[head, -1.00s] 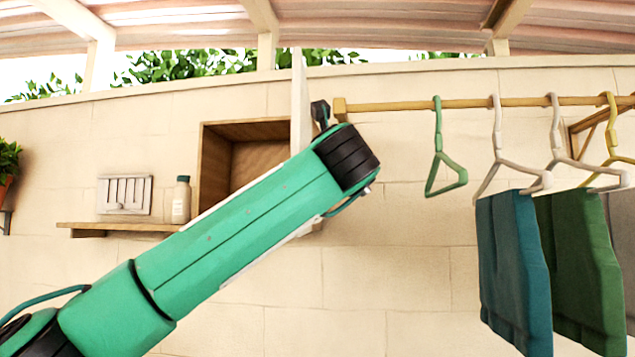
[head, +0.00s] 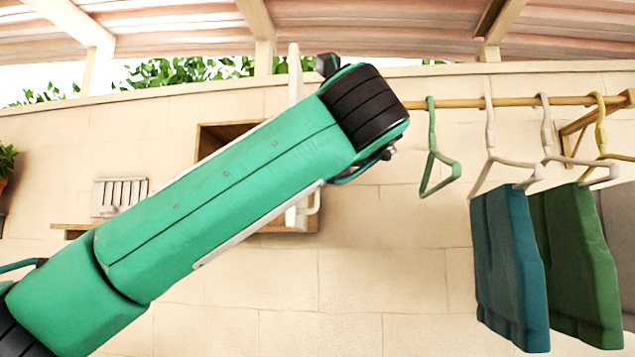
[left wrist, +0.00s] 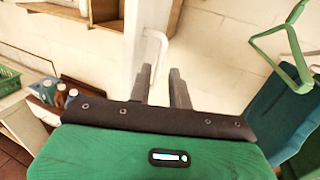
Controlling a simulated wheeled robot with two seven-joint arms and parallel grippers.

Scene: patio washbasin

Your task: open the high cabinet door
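The high wooden cabinet (head: 222,133) is on the wall, its open front partly hidden behind my left arm in the head view. Its white door (head: 294,75) stands swung out, seen nearly edge-on. The door's white handle (head: 313,203) shows just below my forearm. In the left wrist view the door (left wrist: 146,22) rises ahead, with the handle (left wrist: 161,50) on its right side. My left gripper (left wrist: 161,88) has its two dark fingers apart, close to the door and handle; the handle's lower end is near the gap, and contact is unclear. My right gripper is in neither view.
A wooden rail (head: 460,102) with several hangers and hanging towels (head: 508,265) is to the right. A wall shelf (head: 75,228) is left of the cabinet. In the left wrist view a green crate (left wrist: 8,80) and bottles (left wrist: 55,92) stand below left.

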